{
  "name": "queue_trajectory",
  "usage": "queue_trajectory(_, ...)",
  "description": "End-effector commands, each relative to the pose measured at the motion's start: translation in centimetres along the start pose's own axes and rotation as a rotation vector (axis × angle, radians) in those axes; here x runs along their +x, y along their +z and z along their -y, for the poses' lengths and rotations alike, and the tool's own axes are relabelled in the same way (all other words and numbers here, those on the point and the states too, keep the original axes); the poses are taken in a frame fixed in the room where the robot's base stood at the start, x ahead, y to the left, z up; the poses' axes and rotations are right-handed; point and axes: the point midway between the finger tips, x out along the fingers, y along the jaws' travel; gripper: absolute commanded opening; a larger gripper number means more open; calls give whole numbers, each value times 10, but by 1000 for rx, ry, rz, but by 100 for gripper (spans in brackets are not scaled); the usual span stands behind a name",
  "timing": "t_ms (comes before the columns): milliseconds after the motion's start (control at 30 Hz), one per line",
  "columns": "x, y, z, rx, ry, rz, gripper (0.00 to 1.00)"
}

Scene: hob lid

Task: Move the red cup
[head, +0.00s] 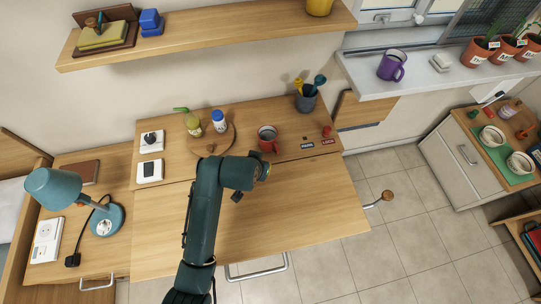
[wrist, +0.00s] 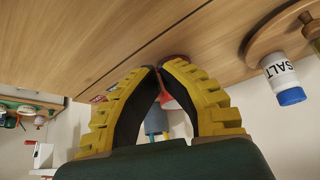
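The red cup (head: 268,138) stands upright on the wooden desk, its grey inside showing from above. My gripper (head: 263,170) is just in front of the cup in the head view, above the desk, with a visible gap between them. In the wrist view, which is turned nearly upside down, the yellow-and-black fingers of my gripper (wrist: 159,69) curve in until their tips nearly meet. Nothing shows held between them. Part of the red cup (wrist: 173,100) shows behind the fingers, which hide most of it.
A round wooden board (head: 229,137) with a salt shaker (head: 218,121) is left of the cup. A utensil holder (head: 306,101) stands behind right, with small signs (head: 328,142) nearby. A purple mug (head: 391,66) is on the sill. The desk's front right is clear.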

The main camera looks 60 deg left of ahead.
Motion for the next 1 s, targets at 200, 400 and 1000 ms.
queue_trajectory(200,51,2,-1,1,0,1,0)
queue_trajectory(400,91,-4,-1,1,0,-4,0)
queue_trajectory(1000,104,-34,-1,1,0,0,0)
